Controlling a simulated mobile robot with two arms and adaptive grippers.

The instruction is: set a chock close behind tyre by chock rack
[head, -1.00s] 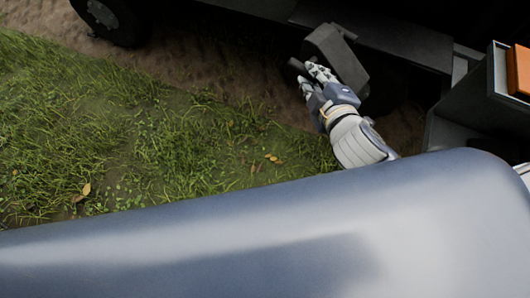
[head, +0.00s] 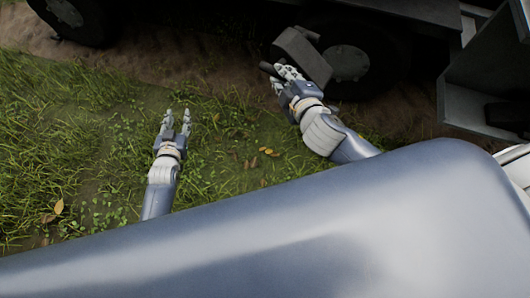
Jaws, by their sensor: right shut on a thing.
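My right gripper (head: 282,76) is shut on a dark grey chock (head: 303,55), by a handle-like bar on its near side. The chock is held in front of the left part of the near tyre (head: 385,62) and hides some of it. I cannot tell whether it touches the tyre or the ground. My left gripper (head: 178,122) is open and empty above the grass, left of the right one. The chock rack (head: 462,95) appears to be the grey box-like frame at the right edge, with a dark piece (head: 508,115) in it.
Another tyre (head: 68,14) stands at the top left. A strip of bare soil (head: 190,45) runs between the tyres, with grass (head: 90,130) in front. The dark vehicle body overhangs along the top. My own body fills the bottom.

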